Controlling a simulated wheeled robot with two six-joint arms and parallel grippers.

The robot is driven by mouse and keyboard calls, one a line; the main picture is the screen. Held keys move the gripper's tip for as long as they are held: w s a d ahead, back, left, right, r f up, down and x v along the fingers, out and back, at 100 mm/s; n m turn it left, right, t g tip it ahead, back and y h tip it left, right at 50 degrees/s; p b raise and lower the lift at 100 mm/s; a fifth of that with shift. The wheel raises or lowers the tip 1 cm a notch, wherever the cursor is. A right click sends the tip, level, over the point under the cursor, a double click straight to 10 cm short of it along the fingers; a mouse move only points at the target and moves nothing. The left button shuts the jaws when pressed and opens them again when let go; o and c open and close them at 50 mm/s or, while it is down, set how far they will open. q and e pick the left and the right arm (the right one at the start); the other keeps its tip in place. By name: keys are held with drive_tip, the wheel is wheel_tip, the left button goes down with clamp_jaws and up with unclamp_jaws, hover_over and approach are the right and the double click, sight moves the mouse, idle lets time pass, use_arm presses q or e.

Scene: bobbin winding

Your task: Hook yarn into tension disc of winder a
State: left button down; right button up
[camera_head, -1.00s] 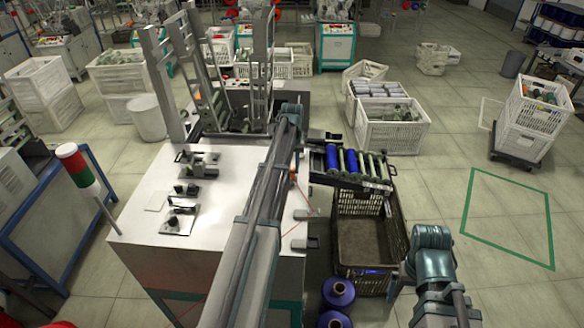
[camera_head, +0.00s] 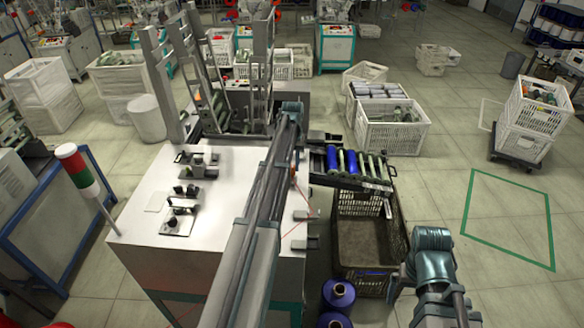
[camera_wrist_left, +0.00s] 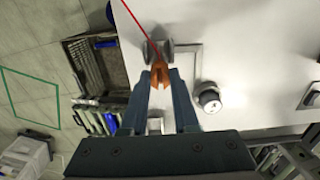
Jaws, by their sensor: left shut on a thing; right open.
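Thin red yarn (camera_wrist_left: 139,28) runs taut from the top edge of the wrist view to these tips. A grey pair of discs (camera_wrist_left: 167,46), which looks like the tension disc, lies right at the tips. I cannot tell whether the yarn is between the discs. In the head view my left arm hides most of the gripper. My right gripper (camera_head: 397,280) is open beside the dark crate, its fingers partly hidden.
A round metal post (camera_wrist_left: 209,97) stands beside my left gripper. A rack of blue and green bobbins (camera_head: 350,162) is at the table's right side, above a dark crate (camera_head: 345,270). Blue yarn cones (camera_head: 338,293) stand on the floor. Open floor lies to the right.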

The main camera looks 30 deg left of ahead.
use_arm(q)
drive_tip(key=shift+w+a+r, duration=0.1)
drive_tip(key=shift+w+a, duration=0.25)
drive_tip(key=shift+w, duration=0.35)
drive_tip(key=shift+w+a, duration=0.35)
drive_tip(key=shift+w, duration=0.3)
drive_tip(key=shift+r, duration=0.2)
drive_tip(key=r+p, duration=0.4)
drive_tip(key=p, duration=0.1)
drive_tip(key=shift+w+a+r, duration=0.2)
drive_tip(key=shift+w, duration=0.2)
